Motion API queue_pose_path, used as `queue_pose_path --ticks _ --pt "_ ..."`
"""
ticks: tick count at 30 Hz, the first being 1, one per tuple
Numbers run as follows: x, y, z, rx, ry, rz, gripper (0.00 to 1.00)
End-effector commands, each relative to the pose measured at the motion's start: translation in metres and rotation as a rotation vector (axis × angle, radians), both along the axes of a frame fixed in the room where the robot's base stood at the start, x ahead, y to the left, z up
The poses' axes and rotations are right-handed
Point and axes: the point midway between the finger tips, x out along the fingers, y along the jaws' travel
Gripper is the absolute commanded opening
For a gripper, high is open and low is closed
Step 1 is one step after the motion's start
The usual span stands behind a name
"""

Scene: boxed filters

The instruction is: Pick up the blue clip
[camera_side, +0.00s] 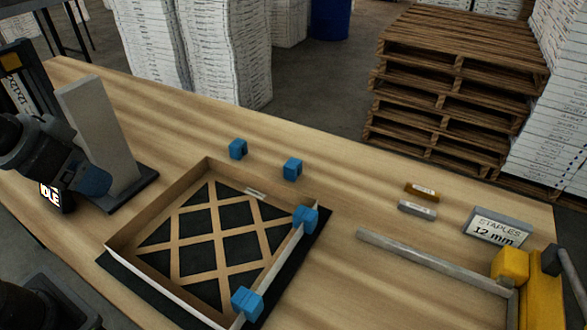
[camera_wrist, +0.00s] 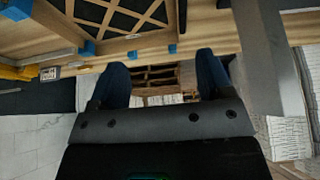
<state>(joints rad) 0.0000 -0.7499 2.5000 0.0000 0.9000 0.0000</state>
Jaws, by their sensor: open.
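Several blue clips are in the side view. One blue clip (camera_side: 237,149) and another blue clip (camera_side: 292,169) stand loose on the table behind the filter box. Two more, a blue clip (camera_side: 305,218) and a blue clip (camera_side: 247,302), sit on the box's right rim. The box (camera_side: 150,222) holds a dark filter with a tan lattice. My gripper (camera_side: 92,182) is at the far left, apart from all clips. In the wrist view, my gripper (camera_wrist: 160,62) has its two blue fingers spread, with nothing between them. Clips show small beyond the fingers.
A grey upright post (camera_side: 98,130) on a dark base stands close to my gripper. Brown and grey staple strips (camera_side: 420,192), a "STAPLES 12 mm" box (camera_side: 497,228) and a grey bar with yellow fittings (camera_side: 440,262) are at right. The table behind the box is mostly clear.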

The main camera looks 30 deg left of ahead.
Motion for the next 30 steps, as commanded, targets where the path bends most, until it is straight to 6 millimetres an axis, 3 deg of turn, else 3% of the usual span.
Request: queue_pose_path --ticks 7,11,16,21,26,30 --pt "0.003 -0.001 0.003 0.005 0.003 -0.012 0.72" --pt "0.024 -0.004 0.019 0.036 0.032 -0.087 0.72" --pt "0.079 -0.015 0.05 0.113 0.1 -0.288 0.72" --pt "0.141 -0.032 0.066 0.189 0.167 -0.514 0.72" --pt "0.201 -0.052 0.065 0.249 0.226 -0.729 0.72" --pt "0.25 -0.073 0.05 0.294 0.273 -0.921 0.72"
